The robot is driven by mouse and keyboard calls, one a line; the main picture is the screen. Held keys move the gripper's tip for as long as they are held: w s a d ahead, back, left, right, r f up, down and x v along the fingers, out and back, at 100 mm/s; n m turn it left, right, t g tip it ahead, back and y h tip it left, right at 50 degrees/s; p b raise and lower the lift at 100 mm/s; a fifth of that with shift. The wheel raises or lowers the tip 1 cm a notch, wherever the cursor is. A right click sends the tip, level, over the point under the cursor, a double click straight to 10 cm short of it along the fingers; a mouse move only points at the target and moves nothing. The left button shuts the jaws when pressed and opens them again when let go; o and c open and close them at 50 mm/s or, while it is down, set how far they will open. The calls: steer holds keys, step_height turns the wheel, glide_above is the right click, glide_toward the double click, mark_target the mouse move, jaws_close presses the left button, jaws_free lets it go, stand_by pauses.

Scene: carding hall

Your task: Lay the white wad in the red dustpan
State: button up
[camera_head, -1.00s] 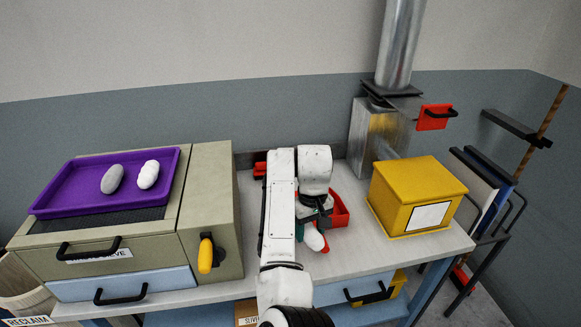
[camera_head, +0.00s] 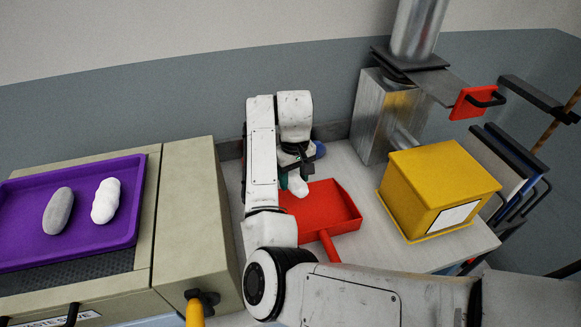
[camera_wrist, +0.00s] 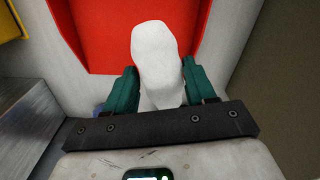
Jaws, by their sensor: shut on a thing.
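My gripper (camera_head: 296,178) is shut on a white wad (camera_head: 298,187), which shows as a smooth oblong between the green fingers in the wrist view (camera_wrist: 157,60). The red dustpan (camera_head: 335,208) lies on the bench with its handle toward me. In the head view the held wad overlaps the pan's back left part. In the wrist view red pan (camera_wrist: 105,40) shows beyond and on both sides of the wad. I cannot tell whether the wad touches the pan. My arm hides the pan's left part.
A purple tray (camera_head: 25,240) at the left holds a grey wad (camera_head: 58,211) and another white wad (camera_head: 105,201). A yellow box (camera_head: 435,185) stands right of the dustpan, with a metal duct (camera_head: 380,115) behind. A blue item (camera_head: 319,149) shows behind my gripper.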

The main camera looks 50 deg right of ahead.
steer(key=shift+f+b, duration=3.5)
steer(key=shift+f, duration=1.7)
steer(key=o, duration=1.1)
step_height(320, 180, up, 11)
steer(key=shift+f, duration=0.1)
